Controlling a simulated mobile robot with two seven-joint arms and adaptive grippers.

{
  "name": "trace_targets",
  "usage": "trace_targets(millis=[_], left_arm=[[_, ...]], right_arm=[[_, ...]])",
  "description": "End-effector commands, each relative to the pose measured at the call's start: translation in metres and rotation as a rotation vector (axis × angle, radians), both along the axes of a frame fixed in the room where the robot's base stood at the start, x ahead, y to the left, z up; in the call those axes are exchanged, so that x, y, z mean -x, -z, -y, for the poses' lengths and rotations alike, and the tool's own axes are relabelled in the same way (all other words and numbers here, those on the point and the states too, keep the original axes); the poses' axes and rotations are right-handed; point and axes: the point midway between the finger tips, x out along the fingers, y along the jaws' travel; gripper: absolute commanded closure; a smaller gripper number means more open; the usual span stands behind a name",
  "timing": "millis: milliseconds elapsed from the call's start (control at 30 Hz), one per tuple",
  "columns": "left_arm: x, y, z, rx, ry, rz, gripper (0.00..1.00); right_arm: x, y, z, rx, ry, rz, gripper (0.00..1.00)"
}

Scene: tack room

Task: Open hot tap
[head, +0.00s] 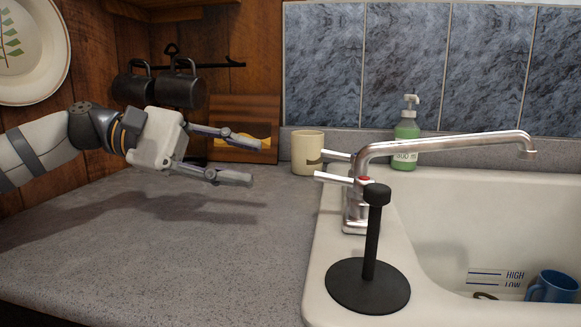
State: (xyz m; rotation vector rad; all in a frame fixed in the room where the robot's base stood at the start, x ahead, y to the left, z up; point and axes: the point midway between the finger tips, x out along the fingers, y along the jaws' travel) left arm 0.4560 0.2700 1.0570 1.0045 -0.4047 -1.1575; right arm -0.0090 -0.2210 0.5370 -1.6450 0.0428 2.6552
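The metal tap (362,185) stands on the left rim of the white sink, with its spout reaching right over the basin. Two lever handles point left from its body. The nearer handle (333,178) has a red mark at its base; the farther handle (337,155) shows no clear colour mark. My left gripper (248,161) is over the counter, left of the handles and apart from them. Its two fingers are spread with nothing between them. My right gripper is not in view.
A black paper-towel stand (371,245) rises just in front of the tap. A cream mug (307,152) and a green soap bottle (405,140) stand behind. Dark mugs (180,87) hang at the back left. A blue mug (553,286) lies in the sink (430,200). The counter (170,245) is clear.

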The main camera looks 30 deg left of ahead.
Motion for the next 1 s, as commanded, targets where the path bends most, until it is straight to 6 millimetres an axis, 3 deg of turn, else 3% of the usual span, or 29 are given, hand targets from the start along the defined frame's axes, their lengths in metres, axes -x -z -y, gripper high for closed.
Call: trace_targets(millis=[233, 600, 767, 1000], left_arm=[[-0.006, 0.005, 0.014, -0.002, 0.004, -0.002, 0.69], [-0.039, 0.024, 0.093, -0.001, 0.006, -0.003, 0.69], [-0.046, 0.026, 0.107, 0.0, 0.002, 0.0, 0.69], [-0.047, 0.026, 0.109, 0.001, 0.002, 0.0, 0.69]], right_arm=[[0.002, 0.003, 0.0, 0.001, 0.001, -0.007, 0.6], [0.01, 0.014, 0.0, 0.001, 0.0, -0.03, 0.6], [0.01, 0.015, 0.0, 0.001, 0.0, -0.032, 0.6], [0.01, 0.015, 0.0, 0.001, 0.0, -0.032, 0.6]])
